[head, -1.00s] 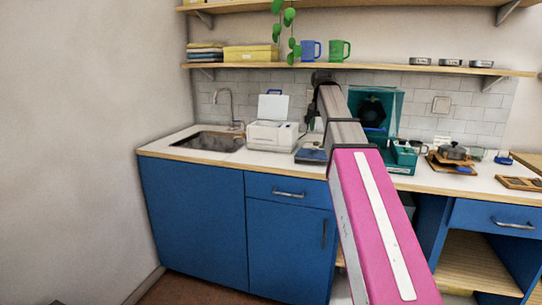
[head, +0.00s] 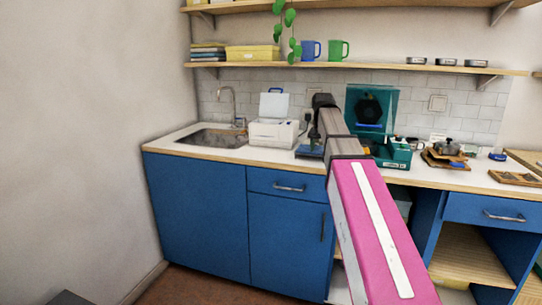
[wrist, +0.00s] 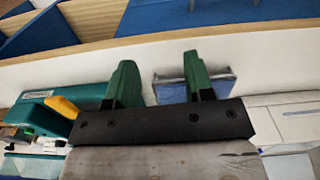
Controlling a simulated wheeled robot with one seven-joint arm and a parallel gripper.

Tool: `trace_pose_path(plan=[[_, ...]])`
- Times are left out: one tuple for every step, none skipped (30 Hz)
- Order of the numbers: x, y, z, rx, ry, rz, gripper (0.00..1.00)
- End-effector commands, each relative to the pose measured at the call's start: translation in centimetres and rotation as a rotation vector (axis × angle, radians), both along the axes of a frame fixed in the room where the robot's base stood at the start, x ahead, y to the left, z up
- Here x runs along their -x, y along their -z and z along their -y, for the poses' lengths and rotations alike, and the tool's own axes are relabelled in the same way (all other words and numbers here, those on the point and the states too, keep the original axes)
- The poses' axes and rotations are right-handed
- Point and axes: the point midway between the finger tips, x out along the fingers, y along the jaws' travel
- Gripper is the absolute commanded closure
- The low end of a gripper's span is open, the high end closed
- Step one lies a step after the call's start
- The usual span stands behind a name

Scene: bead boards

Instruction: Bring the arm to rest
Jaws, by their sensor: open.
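My arm reaches out over the counter (head: 225,153), with its pink link nearest to the camera. My gripper (wrist: 160,75) shows in the wrist view with two green fingers wide apart and nothing held between them. Beyond the fingers lies a flat blue-grey device (wrist: 180,88) on the white counter. In the head view the gripper end hangs below the dark wrist, above that device (head: 305,153), and is mostly hard to make out.
An open teal case (head: 400,157) with its lid up stands right of my arm. A white machine (head: 272,132) stands left, beside the sink (head: 210,138). A dark pot (head: 446,148) and trays are farther right. A shelf (head: 400,66) runs above.

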Motion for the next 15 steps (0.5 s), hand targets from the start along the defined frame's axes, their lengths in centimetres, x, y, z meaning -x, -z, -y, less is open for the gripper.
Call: trace_pose_path(plan=[[0.5,1.5,0.0,0.000,-0.006,-0.004,0.52],[0.6,2.3,0.0,0.000,-0.009,-0.004,0.52],[0.8,3.6,0.0,0.000,-0.016,-0.003,0.52],[1.0,4.6,0.0,0.000,-0.021,-0.005,0.52],[1.3,5.6,0.0,0.000,-0.027,-0.004,0.52],[1.6,7.3,0.0,0.000,-0.035,-0.005,0.52],[1.9,8.4,0.0,0.000,-0.041,-0.004,0.52],[2.2,9.5,0.0,0.000,-0.047,-0.005,0.52],[2.5,10.9,0.0,0.000,-0.056,-0.004,0.52],[2.8,12.0,0.0,0.000,-0.062,-0.004,0.52],[3.1,12.9,0.0,0.000,-0.067,-0.003,0.52],[3.5,14.2,0.0,0.000,-0.074,-0.004,0.52],[3.8,15.1,0.0,0.000,-0.080,-0.003,0.52],[4.2,16.1,-0.1,0.000,-0.086,-0.003,0.52],[4.7,17.3,-0.1,0.000,-0.094,-0.003,0.52]])
